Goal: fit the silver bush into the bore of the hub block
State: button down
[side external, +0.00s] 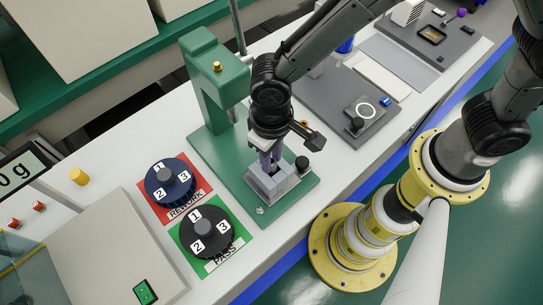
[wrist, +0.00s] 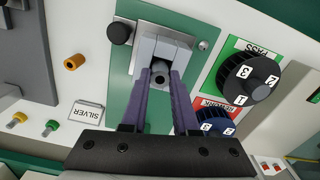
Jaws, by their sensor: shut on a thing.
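The hub block (side external: 270,184) is a light grey block on the green press base; it also shows in the wrist view (wrist: 166,46). My gripper (wrist: 160,74) points down over the block, its purple fingers shut on the small silver bush (wrist: 160,80). In the side external view my gripper (side external: 269,163) is right above or at the block's top. The bush sits between the fingertips, in line with the middle of the block in the wrist view. The bore is hidden, and I cannot tell whether the bush is above it or partly inside.
The green press column (side external: 213,85) stands close behind my gripper. A black knob (side external: 302,163) stands beside the block. Numbered dials sit on the red REWORK (side external: 170,180) and green PASS (side external: 205,232) mats. An orange ring (wrist: 74,62) and a SILVER label (wrist: 86,112) lie nearby.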

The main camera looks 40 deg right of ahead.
jog(key=shift+f, duration=0.45)
jog(key=shift+f, duration=0.1)
